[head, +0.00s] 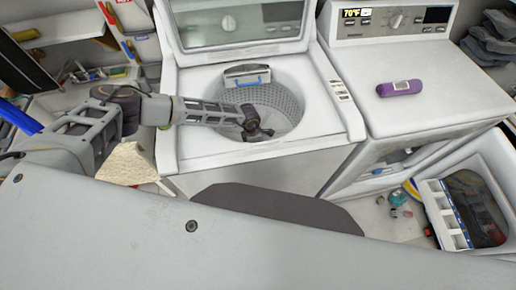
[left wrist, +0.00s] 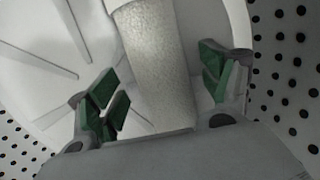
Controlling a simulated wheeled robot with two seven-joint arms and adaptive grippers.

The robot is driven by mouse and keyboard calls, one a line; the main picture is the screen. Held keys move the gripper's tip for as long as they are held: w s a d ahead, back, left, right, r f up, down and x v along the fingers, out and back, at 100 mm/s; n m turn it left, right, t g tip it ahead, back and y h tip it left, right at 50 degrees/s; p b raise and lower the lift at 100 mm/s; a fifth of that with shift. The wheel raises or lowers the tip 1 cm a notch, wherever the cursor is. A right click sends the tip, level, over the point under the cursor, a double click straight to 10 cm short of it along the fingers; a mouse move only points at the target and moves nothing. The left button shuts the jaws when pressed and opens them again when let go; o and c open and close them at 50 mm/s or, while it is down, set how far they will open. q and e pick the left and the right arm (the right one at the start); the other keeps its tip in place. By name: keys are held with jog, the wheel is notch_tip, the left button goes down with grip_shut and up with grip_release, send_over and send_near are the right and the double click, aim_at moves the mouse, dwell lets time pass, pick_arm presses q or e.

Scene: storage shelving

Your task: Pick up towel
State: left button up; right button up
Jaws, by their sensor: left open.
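The top-loading washer (head: 262,153) stands open in the head view. My left arm reaches in from the left, and my left gripper (head: 257,133) is down inside its perforated drum (head: 285,103). In the left wrist view my left gripper (left wrist: 160,85) is open, its green-padded fingers spread apart. A pale, rough-textured, roll-shaped thing that looks like the towel (left wrist: 158,60) lies between the fingers, with gaps on both sides. Its near end is hidden by the gripper body. The towel cannot be made out in the head view. My right gripper is not in view.
The washer's raised lid (head: 235,25) stands behind the drum, and its rim surrounds my arm. A second white machine (head: 440,85) at right carries a purple bottle (head: 400,88). A white crate (head: 450,215) and small items lie on the floor at right. A cream textured thing (head: 127,163) is left of the washer.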

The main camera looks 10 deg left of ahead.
pick_arm(q)
jog(key=shift+c, duration=0.5)
jog(key=c, duration=1.1)
jog(key=shift+r, duration=0.15)
jog(key=shift+c, duration=0.2)
jog(key=shift+r, duration=4.9)
